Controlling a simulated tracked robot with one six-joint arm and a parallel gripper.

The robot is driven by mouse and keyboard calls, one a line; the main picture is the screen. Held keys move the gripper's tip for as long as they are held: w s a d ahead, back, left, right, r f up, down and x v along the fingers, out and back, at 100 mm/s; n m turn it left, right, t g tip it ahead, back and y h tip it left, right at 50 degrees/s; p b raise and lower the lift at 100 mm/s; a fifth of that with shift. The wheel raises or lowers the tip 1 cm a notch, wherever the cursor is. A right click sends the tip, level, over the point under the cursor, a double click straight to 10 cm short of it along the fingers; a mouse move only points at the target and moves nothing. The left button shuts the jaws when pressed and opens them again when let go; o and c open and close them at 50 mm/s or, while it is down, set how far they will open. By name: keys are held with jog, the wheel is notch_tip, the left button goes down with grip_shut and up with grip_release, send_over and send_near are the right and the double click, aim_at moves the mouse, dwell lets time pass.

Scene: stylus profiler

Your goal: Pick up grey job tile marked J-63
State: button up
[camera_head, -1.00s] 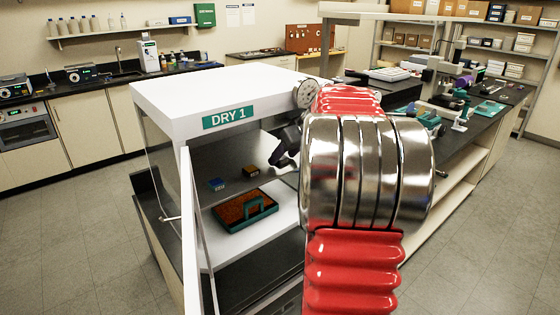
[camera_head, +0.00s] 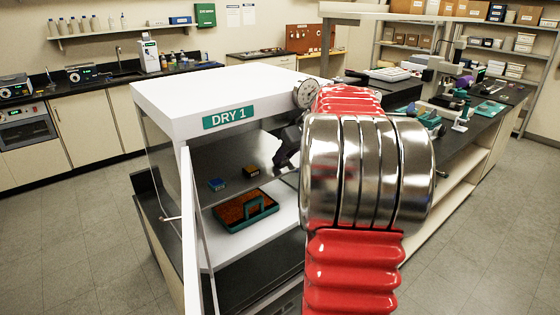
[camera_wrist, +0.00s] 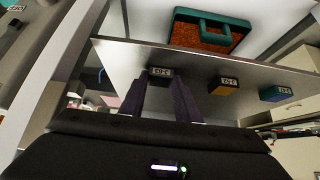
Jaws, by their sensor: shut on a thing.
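My gripper (camera_wrist: 167,92) shows in the wrist view with two dark fingers shut on a small dark grey tile (camera_wrist: 160,73). The tile has a pale label, too small to read for certain. It is at the shelf level inside the white cabinet marked DRY 1 (camera_head: 215,90); I cannot tell whether it touches the shelf. In the head view my arm hides the tile and the fingertips; only a dark part of my wrist shows at the cabinet opening.
A yellow tile (camera_wrist: 224,85) and a blue tile (camera_wrist: 275,92) sit on the same shelf, to the right in the wrist view. An orange tray with a teal handle (camera_head: 247,211) is on the level below. The cabinet's open door (camera_head: 190,230) stands at the left of the opening.

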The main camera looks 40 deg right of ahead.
jog(key=shift+c, duration=0.8)
jog(key=shift+s+r, duration=0.1)
jog(key=shift+s+r, duration=0.2)
jog(key=shift+r, duration=0.05)
jog(key=s+a+r, duration=0.1)
jog(key=s+r, duration=0.6)
jog(key=s, duration=0.6)
jog(key=shift+s+a+r, duration=0.15)
jog(key=shift+a, duration=0.1)
jog(key=o, duration=0.5)
grip_shut()
jog(key=shift+s, duration=0.1)
